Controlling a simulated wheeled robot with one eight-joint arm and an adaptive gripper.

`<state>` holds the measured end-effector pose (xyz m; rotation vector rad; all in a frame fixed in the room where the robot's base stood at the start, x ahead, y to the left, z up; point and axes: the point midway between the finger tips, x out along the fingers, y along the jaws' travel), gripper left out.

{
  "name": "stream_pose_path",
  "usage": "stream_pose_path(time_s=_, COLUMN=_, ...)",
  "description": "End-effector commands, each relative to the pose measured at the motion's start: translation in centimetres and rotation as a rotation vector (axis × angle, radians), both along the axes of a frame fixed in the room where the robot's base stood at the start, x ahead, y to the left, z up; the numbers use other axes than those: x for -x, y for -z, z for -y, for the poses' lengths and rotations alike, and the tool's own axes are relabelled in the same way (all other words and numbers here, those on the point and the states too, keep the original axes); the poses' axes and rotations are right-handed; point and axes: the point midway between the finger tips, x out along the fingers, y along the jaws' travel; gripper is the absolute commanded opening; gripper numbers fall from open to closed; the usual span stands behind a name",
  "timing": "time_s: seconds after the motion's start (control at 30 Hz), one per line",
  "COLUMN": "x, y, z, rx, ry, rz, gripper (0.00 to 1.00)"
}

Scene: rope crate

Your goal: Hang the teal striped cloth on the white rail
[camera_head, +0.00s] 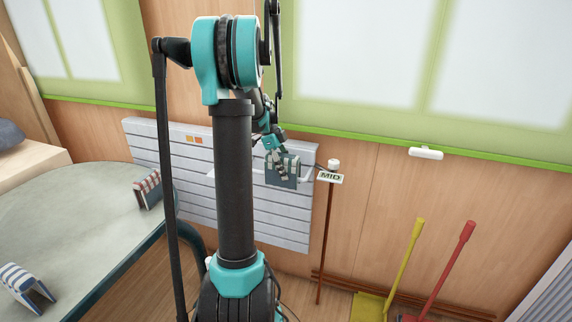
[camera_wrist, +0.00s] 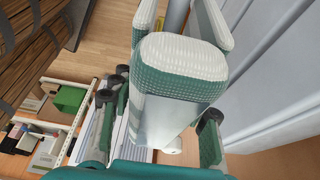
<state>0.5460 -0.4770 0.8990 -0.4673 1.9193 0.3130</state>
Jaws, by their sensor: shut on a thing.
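The teal striped cloth (camera_head: 283,174) is a folded teal and white piece, gripped at its top in front of the slatted wall panel. My gripper (camera_head: 274,151) is shut on it; in the wrist view the cloth (camera_wrist: 180,68) fills the middle between the dark-tipped fingers (camera_wrist: 165,112). The white rail (camera_head: 304,178) runs across the panel at the cloth's height and shows on its right side. The cloth overlaps the rail in the head view; I cannot tell whether it lies over the rail or in front of it. My arm hides part of the rail.
A white slatted panel (camera_head: 190,165) is on the wall. A red striped cloth (camera_head: 148,189) and a blue striped cloth (camera_head: 24,286) are on the table (camera_head: 85,225). Yellow (camera_head: 405,256) and red (camera_head: 449,266) handles stand right.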

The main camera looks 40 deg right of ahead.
Motion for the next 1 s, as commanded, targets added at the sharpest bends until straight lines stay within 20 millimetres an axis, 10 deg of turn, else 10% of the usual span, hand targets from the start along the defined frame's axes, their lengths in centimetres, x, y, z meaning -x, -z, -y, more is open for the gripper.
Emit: stream_pose_path(time_s=1.0, x=0.0, y=4.5, z=0.0, rx=0.000, ry=0.000, rz=0.000, gripper=0.05)
